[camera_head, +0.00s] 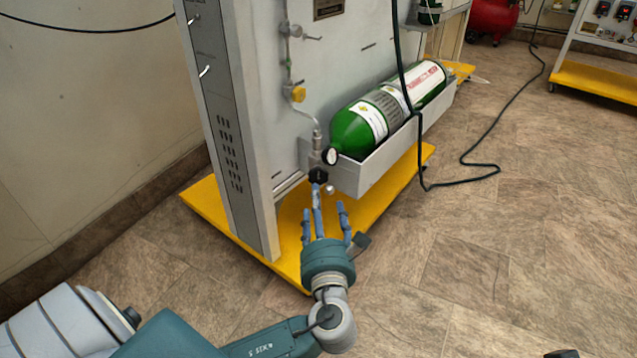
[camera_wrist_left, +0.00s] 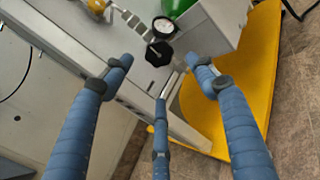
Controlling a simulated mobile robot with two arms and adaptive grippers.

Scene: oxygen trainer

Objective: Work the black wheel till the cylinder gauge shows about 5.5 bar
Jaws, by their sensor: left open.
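The black wheel (camera_head: 318,175) sits at the lower end of the pipe beside the green cylinder (camera_head: 352,130). The cylinder gauge (camera_head: 330,156) is a small white dial just above the wheel; its needle is too small to read. In the left wrist view the wheel (camera_wrist_left: 159,53) and the gauge (camera_wrist_left: 164,25) lie ahead of the fingers. My left gripper (camera_head: 325,208) is open and empty, its blue fingers pointing at the wheel from below. The fingers look apart from the wheel, though the exact gap is hard to tell.
The cylinder lies in a grey tray (camera_head: 372,172) on the trainer panel (camera_head: 300,80), above a yellow base (camera_head: 365,212). A yellow fitting (camera_head: 297,93) sits higher on the pipe. A black hose (camera_head: 470,178) runs over the floor at right. The floor in front is clear.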

